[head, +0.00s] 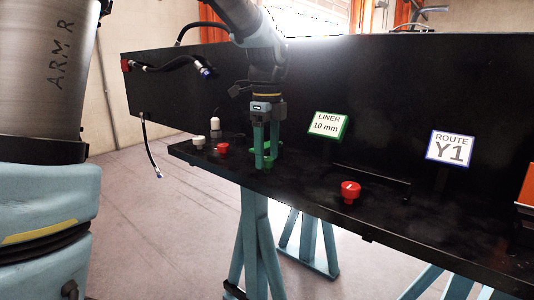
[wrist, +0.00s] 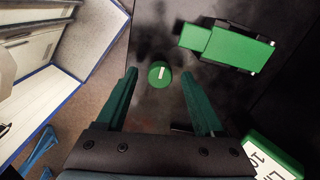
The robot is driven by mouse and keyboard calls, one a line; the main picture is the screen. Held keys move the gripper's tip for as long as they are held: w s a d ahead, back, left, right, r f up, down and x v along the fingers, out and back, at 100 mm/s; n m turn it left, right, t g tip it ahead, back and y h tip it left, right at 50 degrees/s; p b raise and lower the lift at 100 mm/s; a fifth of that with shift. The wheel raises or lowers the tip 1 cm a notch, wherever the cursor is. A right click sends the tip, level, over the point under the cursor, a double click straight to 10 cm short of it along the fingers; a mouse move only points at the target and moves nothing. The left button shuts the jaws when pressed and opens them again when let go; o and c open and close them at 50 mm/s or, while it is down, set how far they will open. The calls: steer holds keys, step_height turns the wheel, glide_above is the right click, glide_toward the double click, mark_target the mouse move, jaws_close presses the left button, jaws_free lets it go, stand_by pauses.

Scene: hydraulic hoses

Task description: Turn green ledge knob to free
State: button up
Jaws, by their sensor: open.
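The green knob (wrist: 158,77) is round with a white mark on its top and stands on the black ledge (wrist: 150,20). My gripper (wrist: 160,88) is open, one finger to each side of the knob, with a gap on both sides. In the head view my gripper (head: 266,156) points down at the ledge (head: 310,190), and its fingers partly hide the green parts there. I cannot tell from there how deep the fingers reach around the knob.
A green block (wrist: 235,46) sits beyond the knob. Red knobs (head: 222,148) (head: 350,192) and a white knob (head: 198,142) stand along the ledge. A "LINER 10 mm" sign (head: 328,125) and a "ROUTE Y1" sign (head: 450,149) stand to the right. Hoses (head: 170,67) hang at the left.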

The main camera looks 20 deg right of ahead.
steer(key=shift+f, duration=0.25)
jaws_close()
stand_by(0.5)
